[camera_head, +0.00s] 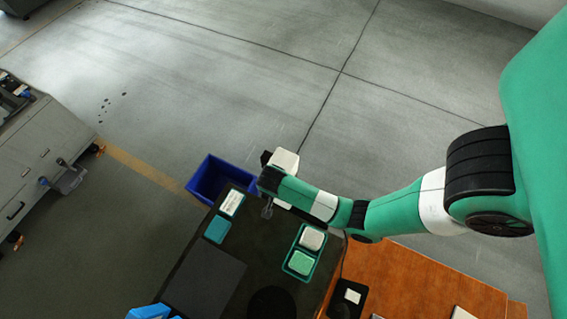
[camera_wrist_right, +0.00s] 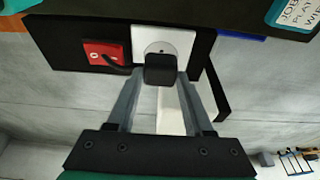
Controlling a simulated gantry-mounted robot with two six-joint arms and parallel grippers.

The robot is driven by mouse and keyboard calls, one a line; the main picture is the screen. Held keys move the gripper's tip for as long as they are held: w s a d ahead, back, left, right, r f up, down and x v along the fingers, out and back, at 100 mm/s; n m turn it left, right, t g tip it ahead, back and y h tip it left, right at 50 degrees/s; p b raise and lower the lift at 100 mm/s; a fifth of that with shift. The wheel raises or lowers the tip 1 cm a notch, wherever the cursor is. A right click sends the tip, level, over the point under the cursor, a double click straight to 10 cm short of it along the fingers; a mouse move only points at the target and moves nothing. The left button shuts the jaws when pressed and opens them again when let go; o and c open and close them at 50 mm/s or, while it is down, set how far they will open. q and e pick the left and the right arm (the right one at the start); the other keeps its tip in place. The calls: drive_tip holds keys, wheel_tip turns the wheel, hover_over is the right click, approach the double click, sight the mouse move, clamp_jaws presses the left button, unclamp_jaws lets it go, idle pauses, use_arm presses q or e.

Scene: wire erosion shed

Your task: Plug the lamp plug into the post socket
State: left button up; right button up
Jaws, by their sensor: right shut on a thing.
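In the right wrist view, my right gripper (camera_wrist_right: 160,76) is shut on the black lamp plug (camera_wrist_right: 160,70). The plug is in front of a white square socket plate (camera_wrist_right: 175,40) on a black panel. Part of the round socket face shows just above the plug. The plug overlaps the plate's lower part; I cannot tell whether they touch. In the head view, the right gripper (camera_head: 267,210) is at the dark table's far edge, mostly hidden by my arm. The plug and socket cannot be made out there. My left gripper is not in view.
Left of the socket is a red plate (camera_wrist_right: 103,53) with a dark cord across it. A blue bin (camera_head: 206,180) stands beyond the dark table (camera_head: 178,262). A teal tray (camera_head: 290,264) holds two blocks. A wooden surface (camera_head: 415,275) lies at right.

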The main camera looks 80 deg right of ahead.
drive_tip(key=shift+f+b, duration=0.65)
drive_tip(key=o, duration=1.4)
drive_tip(key=shift+c, duration=0.2)
drive_tip(key=shift+r, duration=0.15)
drive_tip(key=p+v, duration=0.7)
drive_tip(key=v, duration=0.4)
drive_tip(key=shift+r+p, duration=0.25)
drive_tip(key=shift+p, duration=0.15)
